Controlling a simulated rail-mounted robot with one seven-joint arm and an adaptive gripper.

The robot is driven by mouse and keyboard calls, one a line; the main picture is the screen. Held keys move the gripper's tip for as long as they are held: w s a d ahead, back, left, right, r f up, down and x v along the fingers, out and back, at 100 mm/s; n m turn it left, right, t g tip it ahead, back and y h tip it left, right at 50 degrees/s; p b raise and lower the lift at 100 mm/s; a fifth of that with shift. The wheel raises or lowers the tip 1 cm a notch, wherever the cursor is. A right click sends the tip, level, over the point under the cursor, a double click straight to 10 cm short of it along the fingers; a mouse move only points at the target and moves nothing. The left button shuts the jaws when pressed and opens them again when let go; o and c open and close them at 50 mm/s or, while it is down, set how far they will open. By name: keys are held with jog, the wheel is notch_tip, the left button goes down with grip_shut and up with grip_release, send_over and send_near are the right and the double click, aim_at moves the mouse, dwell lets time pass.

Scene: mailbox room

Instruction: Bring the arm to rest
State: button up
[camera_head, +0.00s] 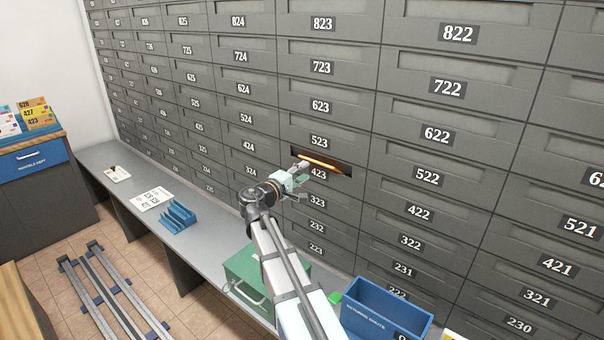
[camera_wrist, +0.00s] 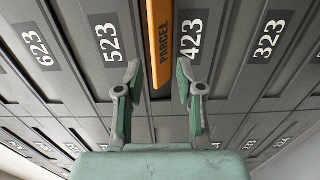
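My gripper (camera_head: 303,168) is at the mailbox wall, in front of the open slot above label 423. In the wrist view its two fingers (camera_wrist: 158,80) stand apart, with a gap on each side of an orange parcel (camera_wrist: 160,45). The parcel lies in the slot with its orange edge showing, and it also shows in the head view (camera_head: 322,163). The rest of the parcel is hidden inside the slot. My arm reaches up from the bottom of the head view.
Below the wall runs a grey bench (camera_head: 205,235). It bears a blue rack (camera_head: 178,217), papers (camera_head: 152,199), a green box (camera_head: 250,280) and a blue bin (camera_head: 385,310). A cabinet (camera_head: 40,185) with a sorting tray of envelopes stands at left. Floor rails (camera_head: 110,290) lie at lower left.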

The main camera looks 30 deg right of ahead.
grip_shut()
dwell(0.7)
jog(key=shift+r, duration=0.1)
